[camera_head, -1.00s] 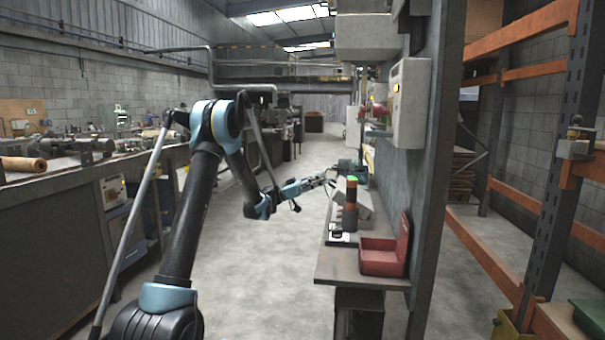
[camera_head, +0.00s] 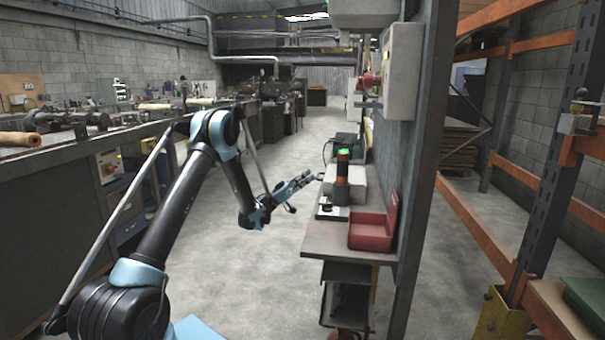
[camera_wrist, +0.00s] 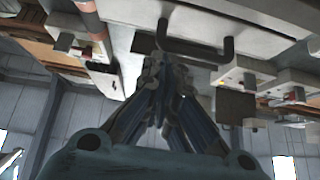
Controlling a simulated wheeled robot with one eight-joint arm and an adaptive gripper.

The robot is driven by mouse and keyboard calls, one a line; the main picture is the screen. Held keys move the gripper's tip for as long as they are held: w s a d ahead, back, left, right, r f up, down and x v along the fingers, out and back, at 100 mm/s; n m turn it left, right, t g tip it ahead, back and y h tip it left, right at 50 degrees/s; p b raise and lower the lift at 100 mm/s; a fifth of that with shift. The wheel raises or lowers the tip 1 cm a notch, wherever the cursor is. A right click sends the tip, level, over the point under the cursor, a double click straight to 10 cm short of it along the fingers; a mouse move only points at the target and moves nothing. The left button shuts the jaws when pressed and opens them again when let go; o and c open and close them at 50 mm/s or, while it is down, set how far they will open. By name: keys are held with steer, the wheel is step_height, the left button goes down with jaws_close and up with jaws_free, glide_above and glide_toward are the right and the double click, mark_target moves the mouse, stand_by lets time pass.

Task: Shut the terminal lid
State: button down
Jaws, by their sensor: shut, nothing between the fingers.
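The terminal appears to be the pale grey box (camera_head: 355,181) on the narrow wall shelf, partly hidden behind the dark signal tower. Its top looks level, with no raised lid visible. In the wrist view a pale grey panel (camera_wrist: 250,14) with a dark U-shaped handle (camera_wrist: 190,54) lies just beyond my fingers; I cannot tell whether they touch it. My gripper (camera_head: 308,177) is shut and empty, left of the grey box at about its height; it also shows in the wrist view (camera_wrist: 160,62).
An open red case (camera_head: 371,236) sits at the shelf's near end (camera_head: 325,241). A wall cabinet (camera_head: 402,72) hangs above. The floor left of the shelf is clear.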

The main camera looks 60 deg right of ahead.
steer(key=shift+f, duration=0.4)
steer(key=s+f+v, duration=0.1)
steer(key=v, duration=0.8)
steer(key=shift+d+f, duration=0.25)
steer(key=shift+f, duration=0.35)
steer(key=shift+w, duration=0.15)
